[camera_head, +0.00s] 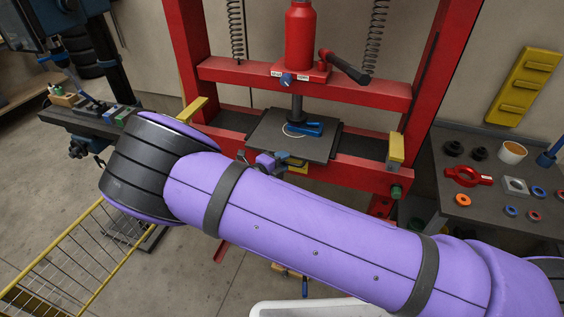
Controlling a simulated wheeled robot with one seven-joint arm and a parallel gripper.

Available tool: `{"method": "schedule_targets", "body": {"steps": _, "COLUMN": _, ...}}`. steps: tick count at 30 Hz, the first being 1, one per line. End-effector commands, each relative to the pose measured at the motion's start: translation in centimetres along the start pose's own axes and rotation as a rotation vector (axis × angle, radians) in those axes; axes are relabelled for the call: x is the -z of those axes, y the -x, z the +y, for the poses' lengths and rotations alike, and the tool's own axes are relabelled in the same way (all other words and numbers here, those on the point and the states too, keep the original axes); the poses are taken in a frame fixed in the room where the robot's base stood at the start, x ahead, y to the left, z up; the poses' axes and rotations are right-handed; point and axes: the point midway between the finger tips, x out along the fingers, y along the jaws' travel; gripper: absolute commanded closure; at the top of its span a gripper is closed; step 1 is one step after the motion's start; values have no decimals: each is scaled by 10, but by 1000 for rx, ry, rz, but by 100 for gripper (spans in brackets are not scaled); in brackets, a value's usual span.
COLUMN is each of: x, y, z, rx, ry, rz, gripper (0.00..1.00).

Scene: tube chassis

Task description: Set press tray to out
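The press tray (268,126) is a dark flat plate in the red hydraulic press (345,168), under its vertical ram (297,108). A blue block (306,129) and a pale ring (288,130) are on the tray. My purple arm crosses the foreground in front of the press. Its end, my gripper (283,160), shows small just beyond the arm, by the front edge of the tray. A bit of yellow shows beside it. The arm hides part of this area. I cannot tell whether the gripper touches the tray or whether its fingers are open.
A dark bench (500,208) at right holds a red tool (468,176), a cup (512,152) and several rings. A narrow bench (88,120) stands at left. Bare floor (185,270) shows between the basket and press.

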Motion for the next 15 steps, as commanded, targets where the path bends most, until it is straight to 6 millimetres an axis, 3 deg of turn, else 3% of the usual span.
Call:
{"method": "schedule_targets", "body": {"steps": 8, "x": 0, "y": -1, "z": 0, "rx": 0, "ry": 0, "rz": 0, "gripper": 66}}
{"method": "schedule_targets", "body": {"steps": 12, "x": 0, "y": -1, "z": 0, "rx": -1, "ry": 0, "rz": 0, "gripper": 98}}
{"method": "schedule_targets", "body": {"steps": 15, "x": 0, "y": -1, "z": 1, "rx": -2, "ry": 1, "rz": 0, "gripper": 100}}
